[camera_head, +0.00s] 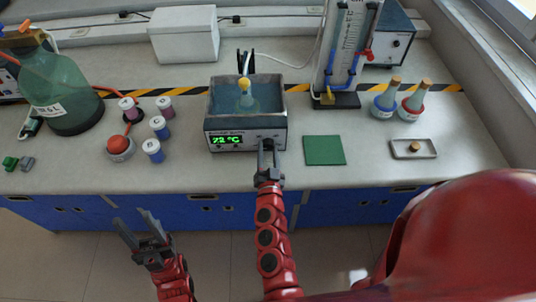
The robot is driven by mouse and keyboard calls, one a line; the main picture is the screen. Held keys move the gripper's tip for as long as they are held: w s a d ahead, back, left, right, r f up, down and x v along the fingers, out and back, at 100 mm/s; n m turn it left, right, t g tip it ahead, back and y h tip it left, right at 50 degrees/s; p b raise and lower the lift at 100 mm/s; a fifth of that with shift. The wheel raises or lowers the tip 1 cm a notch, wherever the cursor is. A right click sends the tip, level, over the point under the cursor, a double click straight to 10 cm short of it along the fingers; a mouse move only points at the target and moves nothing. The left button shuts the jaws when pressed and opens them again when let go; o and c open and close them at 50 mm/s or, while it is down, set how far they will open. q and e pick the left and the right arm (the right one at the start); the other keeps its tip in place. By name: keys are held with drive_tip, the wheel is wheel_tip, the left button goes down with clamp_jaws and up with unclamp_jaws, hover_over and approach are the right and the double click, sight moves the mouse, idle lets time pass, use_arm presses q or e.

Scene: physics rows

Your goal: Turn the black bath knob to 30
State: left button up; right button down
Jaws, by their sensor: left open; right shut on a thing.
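The water bath (213,136) stands on the bench in the middle, with a flask (246,103) in its basin. Its green display (226,140) appears to read about 72 °C, though the digits are small. My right gripper (267,147) is at the right part of the bath's front panel, shut on the black bath knob, which the fingers hide almost fully. My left gripper (137,232) is open and empty, in front of the bench edge at the lower left.
A green mat (324,150) lies right of the bath. A small tray (400,149) and two stoppered flasks, blue (383,105) and red (411,107), stand further right. Several small jars (152,150) and a big green bottle (66,100) stand left.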

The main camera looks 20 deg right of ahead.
drive_tip(key=shift+f+m+b, duration=0.2)
drive_tip(key=shift+m+b, duration=0.5)
drive_tip(key=shift+m, duration=0.3)
drive_tip(key=m+b, duration=0.3)
drive_tip(key=m, duration=0.1)
drive_tip(key=m+b, duration=0.3)
drive_tip(key=m, duration=0.2)
drive_tip(key=shift+r, duration=0.2)
drive_tip(key=shift+m, duration=0.3)
drive_tip(key=shift+c, duration=1.9)
unclamp_jaws()
drive_tip(key=shift+a, duration=0.1)
